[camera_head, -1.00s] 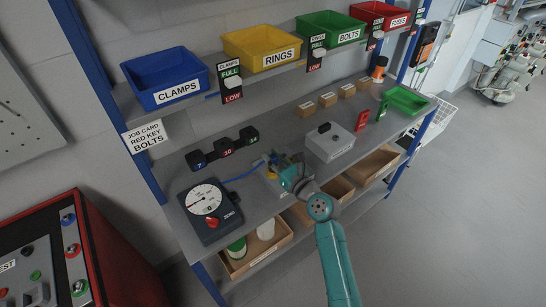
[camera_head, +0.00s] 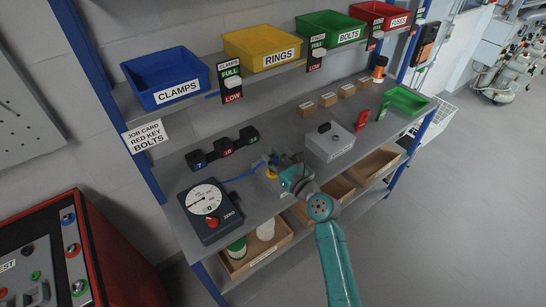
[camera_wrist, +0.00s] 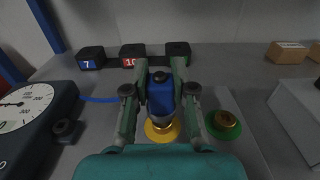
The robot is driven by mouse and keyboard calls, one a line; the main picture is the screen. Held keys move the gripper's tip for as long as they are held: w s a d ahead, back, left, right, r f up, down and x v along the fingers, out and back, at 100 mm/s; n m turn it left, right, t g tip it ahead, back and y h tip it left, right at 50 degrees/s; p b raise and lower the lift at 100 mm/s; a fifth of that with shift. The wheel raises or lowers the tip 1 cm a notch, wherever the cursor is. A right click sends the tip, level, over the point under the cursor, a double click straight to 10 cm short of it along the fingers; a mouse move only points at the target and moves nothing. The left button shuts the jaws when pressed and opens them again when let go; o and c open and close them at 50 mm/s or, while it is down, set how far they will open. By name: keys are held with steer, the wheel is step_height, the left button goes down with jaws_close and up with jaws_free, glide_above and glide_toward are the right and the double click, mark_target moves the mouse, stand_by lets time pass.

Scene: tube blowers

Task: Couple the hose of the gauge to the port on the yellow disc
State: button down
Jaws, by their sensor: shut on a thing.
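The gauge (camera_head: 209,208) is a dark box with a white dial and a red knob, at the left of the bench. Its blue hose (camera_head: 243,176) runs right to my gripper (camera_head: 276,166). In the wrist view my gripper (camera_wrist: 160,100) is shut on the blue hose end (camera_wrist: 160,94), which stands upright between the fingers. The yellow disc (camera_wrist: 162,130) lies directly below it, with a brass part at its middle. The hose end looks to be over or on the port; the contact is partly hidden by the fingers.
A green disc with a brass port (camera_wrist: 225,124) lies just right of the yellow one. Black numbered blocks (camera_head: 224,147) stand behind. A grey box (camera_head: 330,143) stands to the right. A shelf with labelled bins, such as the yellow RINGS bin (camera_head: 262,48), hangs above.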

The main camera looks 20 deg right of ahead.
steer(key=shift+f, duration=0.6)
stand_by(0.3)
steer(key=c, duration=0.9)
jaws_free()
steer(key=v, duration=1.2)
steer(key=s+a+f+n+g+h, duration=0.1)
steer(key=s+f+n+h, duration=0.2)
steer(key=s+f+n, duration=0.55)
steer(key=s+a+f+n+g+h, duration=0.1)
steer(key=s+f+n+h, duration=0.3)
steer(key=s, duration=1)
steer(key=s+r+n, duration=0.4)
steer(key=s+n, duration=0.2)
steer(key=s+a+r+n+y, duration=0.1)
steer(key=s+r+n, duration=0.3)
steer(key=s+n, duration=0.3)
steer(key=s+r+n, duration=0.4)
steer(key=s+n, duration=0.2)
steer(key=n, duration=0.1)
steer(key=shift+s+a, duration=0.35)
steer(key=shift+s, duration=0.05)
